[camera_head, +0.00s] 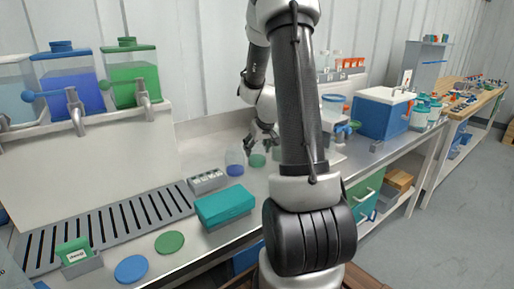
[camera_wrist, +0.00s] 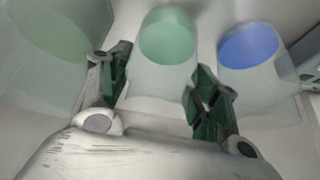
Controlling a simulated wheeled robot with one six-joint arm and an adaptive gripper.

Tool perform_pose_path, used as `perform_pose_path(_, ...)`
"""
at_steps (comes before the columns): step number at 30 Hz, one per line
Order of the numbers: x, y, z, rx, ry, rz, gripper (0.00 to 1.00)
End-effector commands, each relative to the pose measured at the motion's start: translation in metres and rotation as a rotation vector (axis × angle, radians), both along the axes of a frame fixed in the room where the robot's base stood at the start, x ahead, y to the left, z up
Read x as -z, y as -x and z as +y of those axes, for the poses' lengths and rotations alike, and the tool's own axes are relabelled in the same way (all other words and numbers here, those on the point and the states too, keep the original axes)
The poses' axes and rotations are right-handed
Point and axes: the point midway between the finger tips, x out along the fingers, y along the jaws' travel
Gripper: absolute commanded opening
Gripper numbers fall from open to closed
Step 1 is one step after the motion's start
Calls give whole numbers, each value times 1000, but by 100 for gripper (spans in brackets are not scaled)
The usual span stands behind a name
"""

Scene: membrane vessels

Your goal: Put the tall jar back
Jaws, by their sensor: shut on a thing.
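My gripper (camera_head: 264,136) is in the middle of the bench in the head view, low behind my arm. The wrist view shows its two fingers (camera_wrist: 160,92) on either side of a clear jar with a green round patch (camera_wrist: 168,40); they are shut on it. This green jar also shows under my gripper in the head view (camera_head: 257,160). A clear jar with blue (camera_wrist: 248,46) stands beside it, to its right in the wrist view and left in the head view (camera_head: 235,168). I cannot tell which one is the tall jar.
A larger pale-green vessel (camera_wrist: 55,40) is close on the left in the wrist view. A teal box (camera_head: 224,206), a grey rack (camera_head: 207,181) and a slotted drain (camera_head: 110,224) lie nearby. A blue box (camera_head: 383,113) stands right. Tanks with taps (camera_head: 135,75) stand left.

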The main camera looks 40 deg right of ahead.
Motion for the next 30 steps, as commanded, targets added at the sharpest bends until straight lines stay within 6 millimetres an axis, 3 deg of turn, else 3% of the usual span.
perform_pose_path(5,2,0,0,0,0,0,30)
perform_pose_path(6,2,0,0,0,0,0,67)
perform_pose_path(7,2,0,0,0,0,0,71)
perform_pose_path(20,-7,2,1,0,0,-2,71)
perform_pose_path(30,-70,37,9,0,2,-5,71)
